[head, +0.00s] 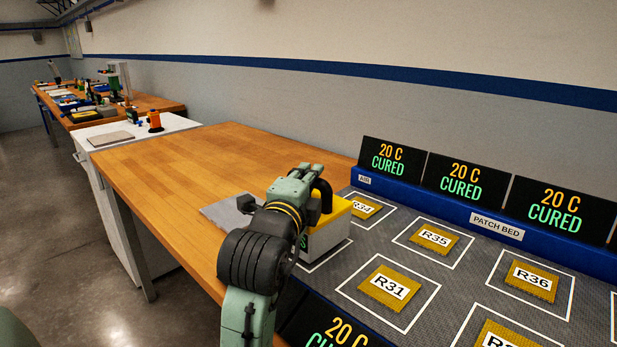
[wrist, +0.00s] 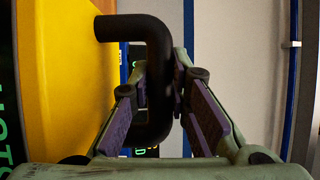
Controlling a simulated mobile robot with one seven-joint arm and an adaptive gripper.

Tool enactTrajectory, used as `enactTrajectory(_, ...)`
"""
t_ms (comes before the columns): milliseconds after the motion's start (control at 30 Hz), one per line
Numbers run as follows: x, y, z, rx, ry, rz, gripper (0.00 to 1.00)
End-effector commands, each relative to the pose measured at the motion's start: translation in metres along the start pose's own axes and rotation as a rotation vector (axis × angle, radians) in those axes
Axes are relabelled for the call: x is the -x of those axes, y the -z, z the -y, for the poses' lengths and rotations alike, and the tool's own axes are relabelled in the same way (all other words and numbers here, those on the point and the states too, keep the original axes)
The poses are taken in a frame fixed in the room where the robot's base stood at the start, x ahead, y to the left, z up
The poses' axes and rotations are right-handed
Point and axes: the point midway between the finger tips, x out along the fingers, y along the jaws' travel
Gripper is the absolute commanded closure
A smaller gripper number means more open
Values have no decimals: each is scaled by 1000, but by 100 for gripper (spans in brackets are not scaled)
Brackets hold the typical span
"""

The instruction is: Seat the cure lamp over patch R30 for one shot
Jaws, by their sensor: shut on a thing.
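The cure lamp (head: 330,232) is a pale box with a yellow top and a black bent handle. It stands at the near left of the patch bed, over the square left of patch R31 (head: 390,287). My gripper (head: 312,182) is shut on the handle, also seen in the wrist view (wrist: 150,75). The lamp's yellow top (wrist: 65,75) fills the left of the wrist view, beside a dark display with green letters. Patch R30 is not visible; the lamp and my arm cover that area. I cannot tell whether the lamp touches the bed.
Black signs (head: 382,157) reading "20 C CURED" line the blue back ledge (head: 450,208). A grey plate (head: 225,211) lies on the wooden bench (head: 190,165), otherwise mostly clear.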

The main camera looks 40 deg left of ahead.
Motion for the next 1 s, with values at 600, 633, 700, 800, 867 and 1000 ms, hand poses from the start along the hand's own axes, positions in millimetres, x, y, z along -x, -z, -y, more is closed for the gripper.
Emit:
enactTrajectory(600,0,0,-6,-1,4,0,100)
enactTrajectory(633,0,0,-6,-1,4,0,100)
enactTrajectory(700,0,0,-8,-1,4,1,100)
enactTrajectory(800,0,0,-10,-1,4,1,100)
enactTrajectory(867,0,0,-11,-1,4,1,100)
enactTrajectory(1000,1,0,-12,-1,4,1,100)
